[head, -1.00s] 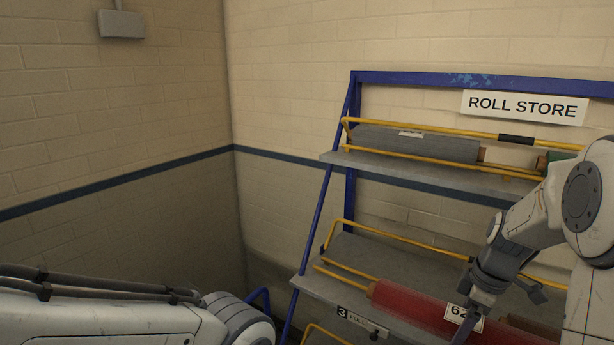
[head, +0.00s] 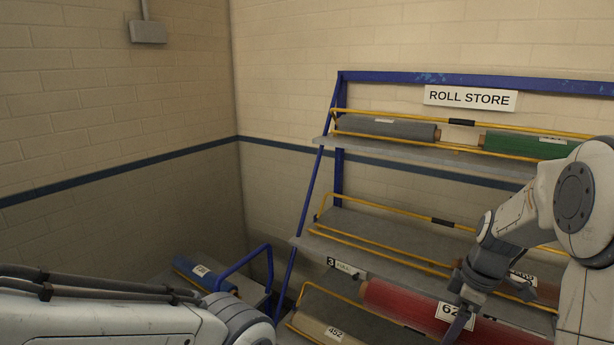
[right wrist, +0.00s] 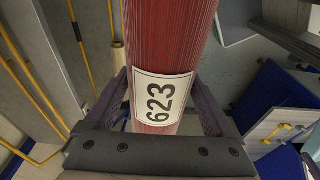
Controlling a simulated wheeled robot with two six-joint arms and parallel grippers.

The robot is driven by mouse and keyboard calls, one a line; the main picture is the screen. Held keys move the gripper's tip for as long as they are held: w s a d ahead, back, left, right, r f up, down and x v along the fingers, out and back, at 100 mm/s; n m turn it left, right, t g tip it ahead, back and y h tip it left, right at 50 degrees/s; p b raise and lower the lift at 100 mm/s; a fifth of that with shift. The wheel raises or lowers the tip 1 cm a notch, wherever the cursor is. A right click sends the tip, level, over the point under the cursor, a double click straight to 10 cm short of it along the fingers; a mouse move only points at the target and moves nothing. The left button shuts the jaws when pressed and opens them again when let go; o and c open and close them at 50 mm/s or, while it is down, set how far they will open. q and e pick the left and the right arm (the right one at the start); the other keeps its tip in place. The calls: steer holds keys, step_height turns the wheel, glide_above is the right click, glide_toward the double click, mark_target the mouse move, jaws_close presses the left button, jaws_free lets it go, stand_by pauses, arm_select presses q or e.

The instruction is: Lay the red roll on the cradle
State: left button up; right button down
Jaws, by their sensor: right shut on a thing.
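In the right wrist view the red roll (right wrist: 170,40) runs between the two dark fingers of my right gripper (right wrist: 162,98). The roll's right end is partly hidden by my right arm. My left arm shows at the lower left of the head view, but its gripper is out of view. I cannot identify the cradle in these frames.
The blue-framed roll store rack (head: 400,77) stands against the wall, holding a grey roll (head: 385,129) and a green roll (head: 525,144) on its top shelf. A blue roll (head: 205,274) lies beside a blue rail (head: 248,262) at lower left. A cream roll (head: 322,330) lies low.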

steer(key=shift+s+a+f, duration=0.2)
steer(key=shift+a+f, duration=0.05)
steer(key=shift+a, duration=0.05)
steer(key=shift+w+a+f+m+b, duration=0.15)
steer(key=shift+w+a+f+m, duration=0.15)
steer(key=shift+f, duration=0.2)
steer(key=shift+w+a+f+m+b, duration=0.2)
steer(key=shift+w+f+m, duration=0.1)
steer(key=shift+f, duration=0.2)
arm_select(q)
step_height(320, 180, down, 4)
steer(key=b, duration=0.2)
steer(key=shift+s+a+r+b, duration=0.15)
steer(key=shift+r+b, duration=0.1)
steer(key=shift+b, duration=0.15)
arm_select(e)
steer(key=s+a+f+m, duration=0.1)
steer(key=a+f+m, duration=0.2)
steer(key=f, duration=0.3)
steer(key=s+a+f+m+h, duration=0.1)
steer(key=s+a+f+m, duration=0.1)
steer(key=f, duration=0.4)
steer(key=s+a+f+m, duration=0.1)
steer(key=a+f+m, duration=0.4)
steer(key=f, duration=0.1)
steer(key=shift+s+f+t+h, duration=0.3)
steer(key=shift+s+f+t, duration=0.05)
steer(key=shift+s+t, duration=0.05)
